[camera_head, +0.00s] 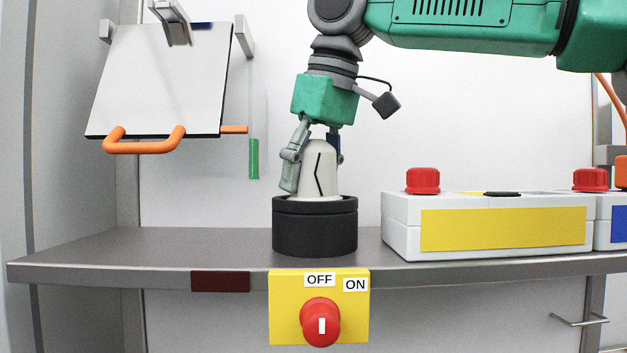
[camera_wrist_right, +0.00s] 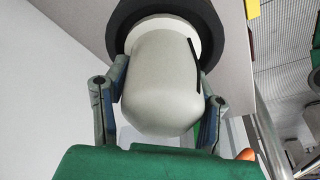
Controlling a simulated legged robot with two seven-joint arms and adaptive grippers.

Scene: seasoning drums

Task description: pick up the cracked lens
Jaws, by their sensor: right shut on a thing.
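The cracked lens (camera_head: 318,172) is a whitish dome with a black zigzag crack line on its front. It stands upright in a round black base (camera_head: 315,228) on the grey shelf. My right gripper (camera_head: 312,170) comes down from above and is shut on the lens, one finger on each side. In the right wrist view the lens (camera_wrist_right: 160,85) sits between the two fingers (camera_wrist_right: 160,110), and its lower end is at the black base (camera_wrist_right: 122,25). I cannot tell whether it is seated in the base or slightly raised. My left gripper is not in view.
The grey shelf (camera_head: 180,248) is clear left of the base. A yellow OFF/ON switch (camera_head: 319,308) is on the shelf front. A white panel with an orange handle (camera_head: 145,142) hangs upper left.

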